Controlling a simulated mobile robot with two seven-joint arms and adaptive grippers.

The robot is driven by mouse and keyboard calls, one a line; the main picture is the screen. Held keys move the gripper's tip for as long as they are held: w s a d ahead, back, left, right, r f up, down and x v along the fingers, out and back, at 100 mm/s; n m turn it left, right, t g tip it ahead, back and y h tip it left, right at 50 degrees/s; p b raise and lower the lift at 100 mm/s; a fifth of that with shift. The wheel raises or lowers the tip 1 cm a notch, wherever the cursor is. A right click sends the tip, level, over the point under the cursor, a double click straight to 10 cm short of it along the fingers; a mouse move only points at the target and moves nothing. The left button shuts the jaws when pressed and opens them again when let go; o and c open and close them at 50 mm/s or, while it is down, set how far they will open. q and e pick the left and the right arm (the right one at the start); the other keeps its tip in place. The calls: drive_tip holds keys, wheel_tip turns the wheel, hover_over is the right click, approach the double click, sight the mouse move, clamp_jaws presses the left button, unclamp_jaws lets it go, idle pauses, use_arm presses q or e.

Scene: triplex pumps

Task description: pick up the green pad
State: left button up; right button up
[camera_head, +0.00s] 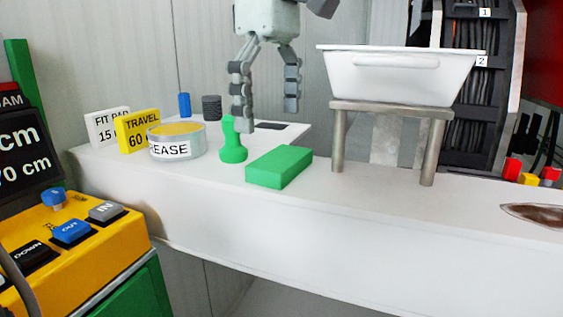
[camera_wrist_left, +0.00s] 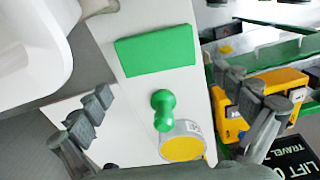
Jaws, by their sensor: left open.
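The green pad (camera_head: 279,167) is a flat green block lying on the white bench, right of a green knobbed piece (camera_head: 232,143). In the left wrist view the green pad (camera_wrist_left: 155,50) lies near the top, beyond the green knobbed piece (camera_wrist_left: 163,108). My left gripper (camera_head: 268,120) hangs above and behind these pieces with its fingers spread and nothing between them. In the left wrist view its fingers (camera_wrist_left: 165,105) stand wide apart at left and right, apart from the pad. My right gripper does not show.
A grease tin (camera_head: 177,141) and yellow (camera_head: 138,131) and white (camera_head: 104,128) signs stand left. A white tub (camera_head: 397,75) on a metal stand (camera_head: 392,106) stands right of the pad. A yellow button panel (camera_head: 75,240) is in front at left.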

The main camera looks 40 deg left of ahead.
sight(271, 154)
use_arm(q)
wheel_tip(271, 154, down, 5)
drive_tip(key=shift+w+a+f, duration=0.1)
drive_tip(key=shift+a+f, duration=0.05)
drive_tip(key=shift+c, duration=0.6)
drive_tip(key=c, duration=0.5)
drive_tip(key=shift+c, duration=0.4)
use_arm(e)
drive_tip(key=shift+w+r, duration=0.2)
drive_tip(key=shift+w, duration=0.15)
use_arm(q)
wheel_tip(271, 154, up, 10)
drive_tip(key=shift+p, duration=0.35)
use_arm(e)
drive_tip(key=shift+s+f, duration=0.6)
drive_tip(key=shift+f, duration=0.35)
